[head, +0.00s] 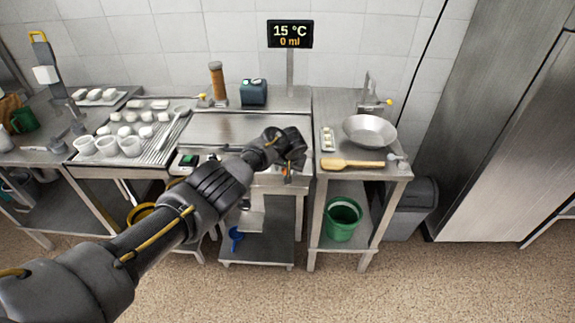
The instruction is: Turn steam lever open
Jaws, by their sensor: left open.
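I cannot tell for sure which part is the steam lever. One small lever with a yellow knob (202,97) shows at the back of the middle counter, left of a brown cylinder. Another yellow-knobbed lever (389,101) shows on the tap post at the back of the right table. My left gripper (294,147) is over the front right part of the middle counter, apart from both yellow knobs. It is open, and I see nothing held in it. My left arm hides part of the counter front. My right gripper is out of view.
A display (290,34) reads 15 °C and 0 ml. White cups (131,146) stand on a ribbed drainer at left. A metal bowl (370,132) and a wooden paddle (352,164) are on the right table, with a green bucket (343,218) below. The middle counter top looks mostly bare.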

